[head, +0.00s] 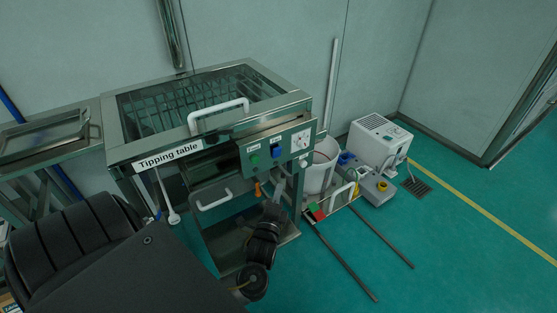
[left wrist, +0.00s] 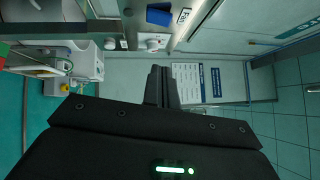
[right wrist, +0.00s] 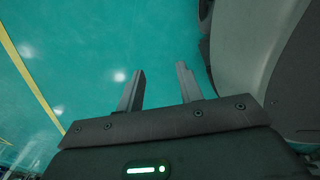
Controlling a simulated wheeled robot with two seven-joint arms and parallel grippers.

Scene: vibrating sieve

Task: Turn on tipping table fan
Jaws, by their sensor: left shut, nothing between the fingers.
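The tipping table (head: 172,153) stands in the middle of the head view, with a steel control panel (head: 268,160) on its front right corner. The panel carries a green button (head: 254,160), a blue switch (head: 277,151) and a white dial plate (head: 301,141). My right gripper (right wrist: 158,80) is open and empty above the green floor.
A white bucket (head: 320,172), a white boxy machine (head: 379,142) and a grey device with yellow parts (head: 376,187) stand to the right. Two dark rods (head: 345,262) lie across the floor. A steel side table (head: 52,125) adjoins on the left.

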